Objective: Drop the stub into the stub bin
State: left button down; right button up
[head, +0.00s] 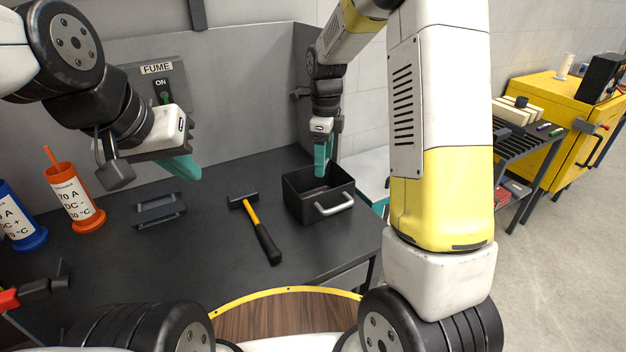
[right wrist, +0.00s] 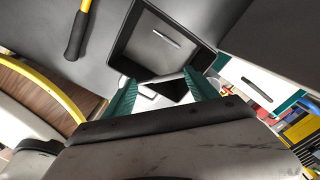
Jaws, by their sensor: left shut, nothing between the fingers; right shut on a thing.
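The stub bin is a black open box (head: 301,207) with a silver handle on its near side, on the dark bench. It also shows in the right wrist view (right wrist: 122,58). My right gripper (head: 322,172) points down over the bin and is shut on the stub. The stub is too small to make out in the head view. In the right wrist view a thin pale rod (right wrist: 167,38) shows against the bin's inside; I cannot tell its depth from the picture. My left gripper (head: 184,172) is shut and empty, left of the bin above the bench.
A hammer (head: 262,232) with a yellow and black handle lies left of the bin. A dark rack (head: 158,209), an orange canister (head: 74,198) and a blue canister (head: 20,222) stand further left. A grey wall panel rises behind the bin.

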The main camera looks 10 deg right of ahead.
aim_at(323, 197)
jog(key=shift+f, duration=1.75)
jog(key=o, duration=1.4)
